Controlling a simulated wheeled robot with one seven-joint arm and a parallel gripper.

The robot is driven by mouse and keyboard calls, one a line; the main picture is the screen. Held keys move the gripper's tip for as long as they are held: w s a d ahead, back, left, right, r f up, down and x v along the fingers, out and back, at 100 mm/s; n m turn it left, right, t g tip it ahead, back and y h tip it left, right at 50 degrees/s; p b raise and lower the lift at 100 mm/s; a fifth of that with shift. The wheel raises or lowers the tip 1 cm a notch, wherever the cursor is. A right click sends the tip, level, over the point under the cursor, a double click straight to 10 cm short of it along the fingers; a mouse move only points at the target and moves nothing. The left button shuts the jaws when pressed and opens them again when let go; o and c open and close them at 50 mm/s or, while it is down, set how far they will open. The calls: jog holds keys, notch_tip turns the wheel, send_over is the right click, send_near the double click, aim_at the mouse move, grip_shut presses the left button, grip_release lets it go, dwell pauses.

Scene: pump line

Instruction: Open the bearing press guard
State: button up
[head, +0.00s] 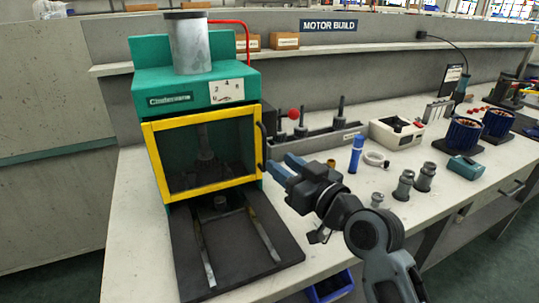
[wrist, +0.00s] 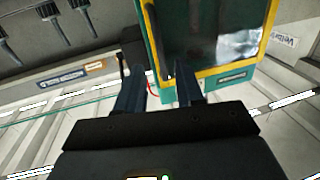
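The bearing press (head: 150,82) is a green machine with a grey cylinder on top, at the left of the bench in the head view. Its guard (head: 205,190) is a yellow-framed clear panel, closed across the press front; the frame also shows in the wrist view (wrist: 152,38). A dark upright handle (head: 263,148) is on the guard's right edge. My gripper (head: 277,165) is just right of the handle's lower end, fingers pointing at it. In the wrist view my gripper (wrist: 160,76) is open, with a gap between its fingers. Whether a finger touches the handle I cannot tell.
A black base plate (head: 230,245) with two rails extends in front of the press. Right of it stand a grey tool rack (head: 320,145), a blue bottle (head: 356,153), a white box (head: 397,133) and metal parts (head: 403,185). A blue bin (head: 330,288) is below the bench edge.

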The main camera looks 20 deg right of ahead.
jog(key=shift+w+a+p, duration=0.2)
jog(key=shift+w+a, duration=0.05)
jog(key=shift+w, duration=1.05)
jog(key=shift+w+a+p, duration=0.2)
jog(key=shift+w+a, duration=0.05)
jog(key=shift+w, duration=1)
jog(key=shift+c, duration=0.5)
grip_shut()
